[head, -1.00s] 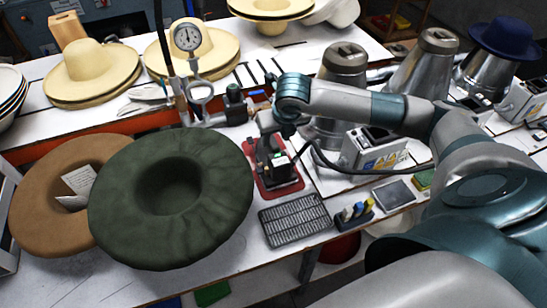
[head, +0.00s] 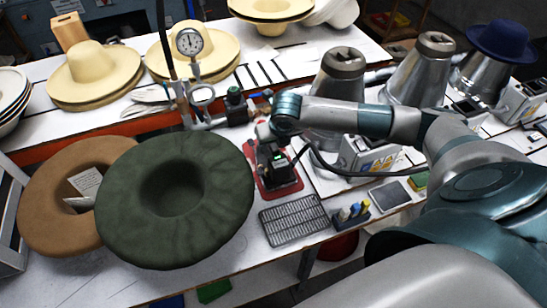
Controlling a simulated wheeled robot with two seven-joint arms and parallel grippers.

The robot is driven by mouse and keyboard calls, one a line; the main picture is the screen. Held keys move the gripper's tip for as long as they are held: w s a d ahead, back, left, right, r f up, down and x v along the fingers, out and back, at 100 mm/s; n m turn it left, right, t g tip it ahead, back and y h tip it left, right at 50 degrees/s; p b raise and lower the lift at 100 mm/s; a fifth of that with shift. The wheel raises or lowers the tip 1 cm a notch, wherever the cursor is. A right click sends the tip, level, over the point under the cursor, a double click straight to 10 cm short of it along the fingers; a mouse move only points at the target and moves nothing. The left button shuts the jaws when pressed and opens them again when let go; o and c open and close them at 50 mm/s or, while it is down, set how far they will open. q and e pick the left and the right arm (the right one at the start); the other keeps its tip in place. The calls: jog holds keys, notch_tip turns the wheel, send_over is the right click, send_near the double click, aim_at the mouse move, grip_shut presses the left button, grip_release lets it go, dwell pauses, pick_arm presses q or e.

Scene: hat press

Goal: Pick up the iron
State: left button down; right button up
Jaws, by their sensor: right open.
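The iron (head: 284,182) is a dark shape on a red mat (head: 296,187) near the middle of the table. My right gripper (head: 273,170) points down right over it and hides most of it. The gripper's black body with a small green light shows, but its fingertips blend with the dark iron. The gripper is open. I cannot tell whether its fingers touch the iron or stand around its handle. My left gripper is not in view.
A green felt hat (head: 225,205) and a brown one (head: 45,215) lie left of the mat. A black grille (head: 294,220) lies in front. A gauge stand (head: 190,42) rises behind left. Metal hat blocks (head: 420,70) stand back right.

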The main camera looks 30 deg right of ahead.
jog(key=shift+w+f, duration=0.1)
jog(key=shift+f, duration=0.25)
jog(key=shift+c, duration=0.3)
grip_shut()
jog(key=shift+w+d+r, duration=0.1)
jog(key=shift+w+r, duration=0.05)
jog(key=shift+r, duration=0.05)
jog(key=shift+r, duration=0.1)
